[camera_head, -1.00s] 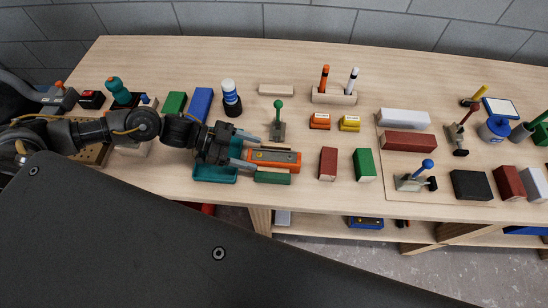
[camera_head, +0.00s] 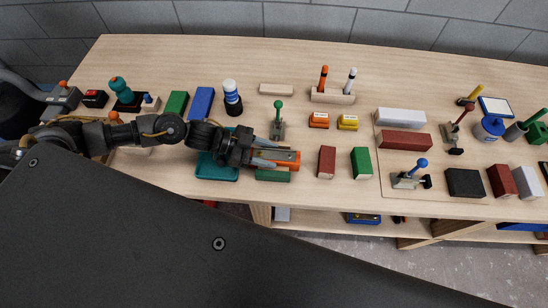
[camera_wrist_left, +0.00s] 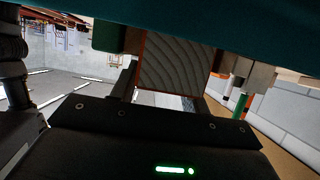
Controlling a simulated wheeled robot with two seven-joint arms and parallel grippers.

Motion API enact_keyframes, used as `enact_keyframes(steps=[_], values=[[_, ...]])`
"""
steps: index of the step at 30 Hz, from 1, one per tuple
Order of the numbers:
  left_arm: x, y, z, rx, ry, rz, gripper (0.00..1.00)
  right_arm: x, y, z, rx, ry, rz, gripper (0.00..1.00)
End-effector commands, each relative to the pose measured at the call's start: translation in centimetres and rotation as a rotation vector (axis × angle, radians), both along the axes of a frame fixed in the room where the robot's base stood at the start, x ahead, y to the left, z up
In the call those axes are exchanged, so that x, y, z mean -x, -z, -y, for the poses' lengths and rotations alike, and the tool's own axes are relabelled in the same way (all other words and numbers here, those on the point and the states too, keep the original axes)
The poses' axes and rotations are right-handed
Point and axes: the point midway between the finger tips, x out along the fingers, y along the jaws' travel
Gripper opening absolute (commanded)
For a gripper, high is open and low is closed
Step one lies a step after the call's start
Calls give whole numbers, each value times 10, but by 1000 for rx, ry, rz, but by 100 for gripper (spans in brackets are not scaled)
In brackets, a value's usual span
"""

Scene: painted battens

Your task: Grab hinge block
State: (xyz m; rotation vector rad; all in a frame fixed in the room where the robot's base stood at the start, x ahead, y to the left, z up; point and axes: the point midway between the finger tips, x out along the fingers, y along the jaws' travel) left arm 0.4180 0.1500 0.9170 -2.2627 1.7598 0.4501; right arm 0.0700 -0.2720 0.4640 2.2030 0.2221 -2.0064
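The orange block with a brownish top (camera_head: 288,156), which appears to be the hinge block, lies near the front edge of the bench. My left gripper (camera_head: 275,155) reaches it from the left, its two pale fingers along either side of the block's left end. In the left wrist view the block's grained end face (camera_wrist_left: 178,65), with orange edges, stands between the fingers. The fingers look apart, with a gap on the right side; contact on the left side is unclear. My right gripper is not in view.
A green batten (camera_head: 273,175) lies close in front of the orange block. A teal tray (camera_head: 217,171) sits under my left wrist. A green-handled clamp (camera_head: 278,122) stands just behind. Red (camera_head: 326,162) and green (camera_head: 361,163) blocks stand to the right.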

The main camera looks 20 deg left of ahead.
Motion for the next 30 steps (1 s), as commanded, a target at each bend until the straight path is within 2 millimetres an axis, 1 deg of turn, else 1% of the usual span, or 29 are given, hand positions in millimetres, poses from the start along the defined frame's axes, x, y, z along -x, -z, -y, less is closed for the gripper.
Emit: enact_keyframes(steps=[1, 7, 14, 17, 20, 27, 30], values=[[0, 0, 0, 0, 0, 0, 39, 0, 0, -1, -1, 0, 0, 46], [0, 0, 0, 0, 0, 0, 13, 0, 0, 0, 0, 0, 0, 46], [0, -2, 0, 2, 0, 1, 12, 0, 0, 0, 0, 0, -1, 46], [-1, -8, -1, 1, -1, 3, 12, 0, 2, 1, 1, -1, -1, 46], [0, -24, 0, 3, 2, 5, 12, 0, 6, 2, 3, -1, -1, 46], [-1, -72, 0, 1, 1, 6, 12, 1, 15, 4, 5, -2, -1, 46], [-1, -87, 0, 2, 1, 5, 12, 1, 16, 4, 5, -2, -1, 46]])
